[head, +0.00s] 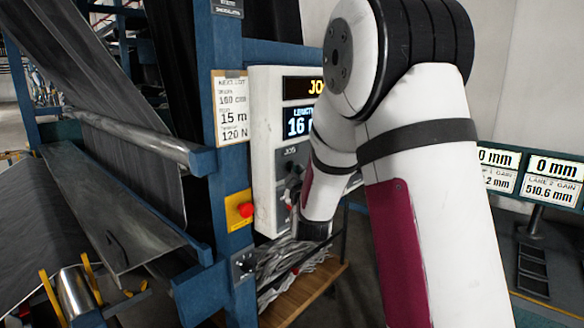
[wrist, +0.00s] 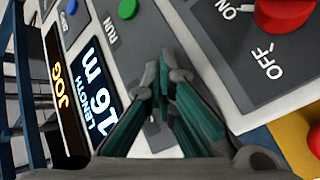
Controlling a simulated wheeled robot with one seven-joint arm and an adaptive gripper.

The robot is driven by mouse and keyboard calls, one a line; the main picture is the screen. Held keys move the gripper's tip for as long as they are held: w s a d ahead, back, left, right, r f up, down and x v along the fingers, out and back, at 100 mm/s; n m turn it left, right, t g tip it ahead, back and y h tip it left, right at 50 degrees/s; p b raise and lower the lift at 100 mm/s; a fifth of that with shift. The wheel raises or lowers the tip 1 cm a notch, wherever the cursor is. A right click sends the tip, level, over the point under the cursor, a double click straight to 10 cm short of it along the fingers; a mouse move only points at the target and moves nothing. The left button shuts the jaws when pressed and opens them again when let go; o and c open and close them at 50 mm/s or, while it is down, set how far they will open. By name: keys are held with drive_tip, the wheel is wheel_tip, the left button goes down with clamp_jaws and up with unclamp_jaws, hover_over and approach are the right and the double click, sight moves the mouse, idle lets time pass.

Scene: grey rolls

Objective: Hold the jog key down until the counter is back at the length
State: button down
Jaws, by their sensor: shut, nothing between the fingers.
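The white control panel (head: 265,150) stands on a blue post. Its counter display reads LENGTH 16 m in the wrist view (wrist: 92,90), and the display beside it reads JOG (wrist: 58,80). In the head view the counter (head: 297,122) is partly covered by my arm. A JOG label (head: 296,151) shows below it. My gripper (wrist: 165,72) is shut and empty, its fingertips at the panel face between the counter and the red switch. The jog key itself is not clearly visible; the fingers may hide it. I cannot tell whether the tips touch or press it.
A green RUN button (wrist: 128,9), a blue button (wrist: 72,6) and a red ON/OFF knob (wrist: 285,12) are near the fingers. A card (head: 231,108) reads 15 m. A red stop button (head: 245,210) sits on a yellow box. Grey web and rollers (head: 140,140) fill the left.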

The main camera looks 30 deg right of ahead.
idle(0.6)
drive_tip(key=shift+s+d, duration=0.25)
drive_tip(key=shift+s, duration=0.55)
drive_tip(key=shift+p, duration=0.3)
drive_tip(key=s, duration=0.1)
drive_tip(key=s+d+p, duration=0.1)
drive_tip(key=s, duration=0.2)
drive_tip(key=shift+s+d, duration=0.35)
